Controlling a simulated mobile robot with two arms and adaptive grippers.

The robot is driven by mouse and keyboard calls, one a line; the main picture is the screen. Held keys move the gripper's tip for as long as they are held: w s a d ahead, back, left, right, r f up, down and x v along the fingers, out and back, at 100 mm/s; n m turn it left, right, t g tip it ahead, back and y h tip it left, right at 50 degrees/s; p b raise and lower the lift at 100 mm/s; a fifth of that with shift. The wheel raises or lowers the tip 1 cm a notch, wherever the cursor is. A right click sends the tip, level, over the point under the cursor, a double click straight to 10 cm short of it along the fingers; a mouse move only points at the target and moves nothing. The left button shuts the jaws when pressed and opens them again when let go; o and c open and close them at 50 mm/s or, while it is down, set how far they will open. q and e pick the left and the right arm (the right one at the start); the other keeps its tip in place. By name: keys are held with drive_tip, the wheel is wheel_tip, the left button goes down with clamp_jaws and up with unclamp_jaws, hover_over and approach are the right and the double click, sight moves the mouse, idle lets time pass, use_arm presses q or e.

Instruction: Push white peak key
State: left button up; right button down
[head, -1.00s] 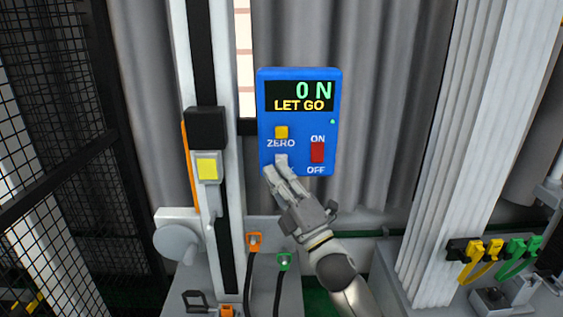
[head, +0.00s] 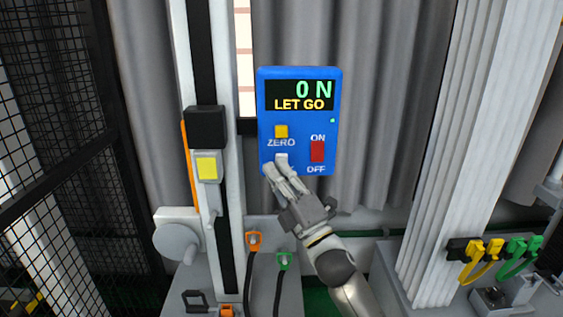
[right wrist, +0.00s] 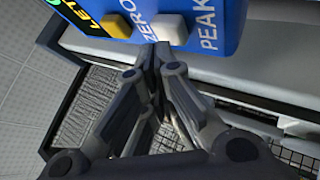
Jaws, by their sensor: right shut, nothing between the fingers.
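The white peak key (head: 281,158) is a small square button low on the blue panel box (head: 298,78), under the yellow zero key (head: 281,131). The box's display (head: 299,95) reads "0 N" and "LET GO". My right gripper (head: 275,170) is shut and empty, its tips at the lower edge of the white key and partly covering the PEAK label. In the right wrist view, the white key (right wrist: 173,29) shows just beyond the closed fingertips (right wrist: 155,50). I cannot tell whether they touch it. My left gripper is not in view.
A red ON/OFF switch (head: 317,152) sits right of the key. A vertical rail with a black block (head: 206,128) and yellow pad (head: 208,168) stands left of the box. Orange (head: 254,240) and green (head: 284,261) clips are below. A white column (head: 445,150) stands at right.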

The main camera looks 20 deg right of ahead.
drive_tip(key=shift+w+d, duration=0.15)
drive_tip(key=shift+w, duration=0.35)
idle(0.8)
drive_tip(key=shift+s, duration=0.1)
drive_tip(key=shift+s+a, duration=0.25)
drive_tip(key=shift+s, duration=0.55)
drive_tip(key=s, duration=0.2)
drive_tip(key=s+a, duration=0.1)
drive_tip(key=s, duration=0.1)
drive_tip(key=shift+s+a+p, duration=0.2)
drive_tip(key=shift+s+p, duration=0.2)
drive_tip(key=shift+f, duration=0.1)
idle(0.4)
